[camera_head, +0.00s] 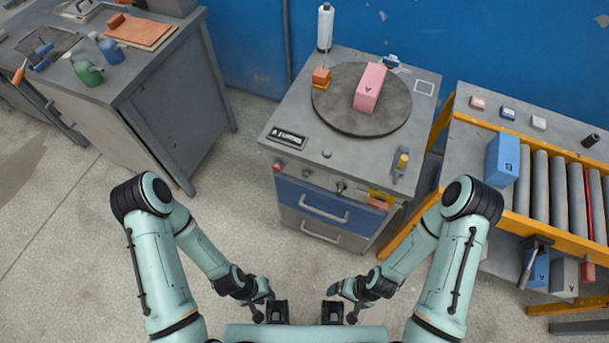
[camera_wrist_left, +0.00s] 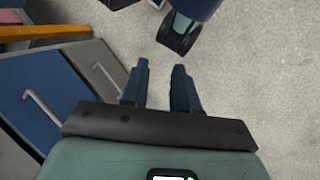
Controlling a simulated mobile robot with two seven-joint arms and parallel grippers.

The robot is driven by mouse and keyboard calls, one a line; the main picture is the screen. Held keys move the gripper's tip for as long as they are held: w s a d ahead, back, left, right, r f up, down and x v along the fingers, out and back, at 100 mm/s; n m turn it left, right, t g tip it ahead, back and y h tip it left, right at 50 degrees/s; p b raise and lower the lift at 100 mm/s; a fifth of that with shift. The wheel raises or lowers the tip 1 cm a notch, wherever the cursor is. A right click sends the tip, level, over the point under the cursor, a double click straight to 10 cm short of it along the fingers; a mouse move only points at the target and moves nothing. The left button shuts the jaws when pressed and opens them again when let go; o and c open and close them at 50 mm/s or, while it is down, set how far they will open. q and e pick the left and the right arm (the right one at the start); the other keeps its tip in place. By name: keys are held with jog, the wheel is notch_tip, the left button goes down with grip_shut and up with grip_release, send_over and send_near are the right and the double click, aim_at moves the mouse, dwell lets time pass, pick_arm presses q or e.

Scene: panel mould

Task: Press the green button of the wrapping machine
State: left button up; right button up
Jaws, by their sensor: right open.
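The wrapping machine (camera_head: 345,140) is a grey cabinet with a dark round turntable (camera_head: 385,122) on top. A small green button (camera_head: 307,173) sits on its front edge, just right of a red button (camera_head: 279,166). My left gripper (camera_head: 277,311) is low in the head view, in front of the machine and well apart from the button. In the left wrist view its two fingers (camera_wrist_left: 161,67) stand apart with nothing between them. My right gripper (camera_head: 332,312) is beside it, open, with nothing seen in it. The green button cannot be made out in the left wrist view.
A pink box (camera_head: 370,87) lies on the turntable. Blue and grey drawers (camera_head: 312,203) with handles face me. A grey workbench (camera_head: 150,85) stands left, a roller conveyor (camera_head: 537,185) with orange rails right. The floor before the machine is clear.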

pick_arm(q)
grip_shut()
dwell(1.4)
